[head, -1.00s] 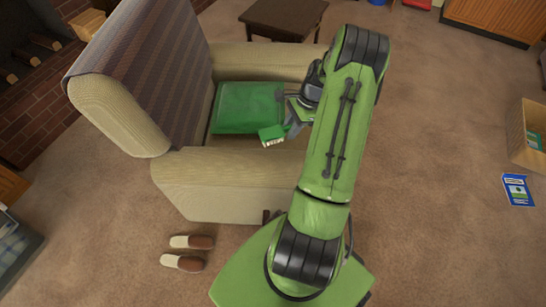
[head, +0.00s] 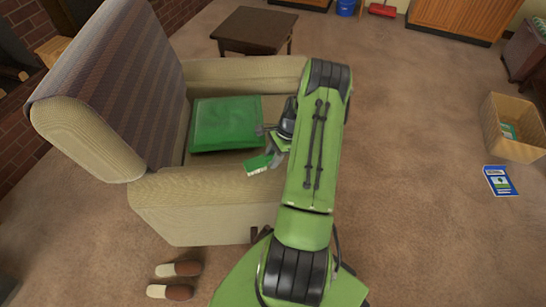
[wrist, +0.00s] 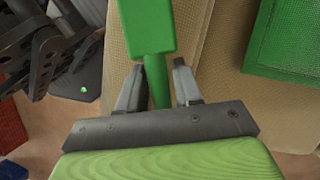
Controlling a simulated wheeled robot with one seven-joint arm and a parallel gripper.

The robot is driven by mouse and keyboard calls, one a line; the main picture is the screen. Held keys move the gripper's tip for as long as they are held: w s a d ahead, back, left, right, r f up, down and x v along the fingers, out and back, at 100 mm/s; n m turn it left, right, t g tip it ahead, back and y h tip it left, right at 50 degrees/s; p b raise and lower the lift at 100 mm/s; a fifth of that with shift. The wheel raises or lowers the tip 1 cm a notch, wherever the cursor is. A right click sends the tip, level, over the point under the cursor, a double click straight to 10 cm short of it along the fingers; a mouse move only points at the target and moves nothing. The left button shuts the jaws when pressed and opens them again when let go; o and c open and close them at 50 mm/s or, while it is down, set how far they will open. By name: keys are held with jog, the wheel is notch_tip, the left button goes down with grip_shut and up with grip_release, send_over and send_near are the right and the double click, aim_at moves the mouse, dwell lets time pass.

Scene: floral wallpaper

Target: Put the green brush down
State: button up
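The green brush (head: 258,165) with pale bristles is in my gripper (head: 270,147), over the near armrest of the armchair in the head view. In the wrist view, its green block (wrist: 148,25) points away from me and its narrower handle (wrist: 157,80) lies between the two grey fingers of my gripper (wrist: 160,75). The fingers are closed around the handle. The beige armchair (head: 205,205) stands left of my arm. Whether the brush touches the armrest is unclear.
A green cushion (head: 225,125) lies on the armchair seat. A dark low table (head: 255,30) stands behind it. Slippers (head: 178,269) lie at the front left. A box (head: 515,128) and a blue booklet (head: 499,180) are at right. The carpet between is clear.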

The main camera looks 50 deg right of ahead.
jog(key=shift+o, duration=1.3)
jog(key=shift+s, duration=0.1)
jog(key=p+v, duration=0.4)
jog(key=v, duration=0.8)
jog(key=w+a+r+n+h, duration=0.1)
jog(key=w+a+r+n, duration=0.15)
jog(key=a+r, duration=0.35)
jog(key=w+a+r+n+h, duration=0.1)
jog(key=w+a+r+n, duration=0.1)
jog(key=a+r+n, duration=0.35)
jog(key=s+a+r+n+h, duration=0.1)
jog(key=s+a+r+n, duration=0.15)
jog(key=a+r, duration=0.25)
jog(key=s+a+r+n+t+h, duration=0.1)
jog(key=s+a+r+n, duration=0.1)
jog(key=a+r+n, duration=0.3)
jog(key=s+a+r+n+h, duration=0.1)
jog(key=s+a+r, duration=0.1)
jog(key=a+r, duration=0.3)
jog(key=s+a+n+t+y, duration=0.1)
jog(key=s+a+n+t, duration=0.1)
jog(key=s+a+n, duration=0.4)
jog(key=s, duration=0.2)
jog(key=shift+s+a+f+t, duration=0.3)
jog(key=shift+s+a+f, duration=0.05)
jog(key=shift+s, duration=0.05)
jog(key=shift+n, duration=0.25)
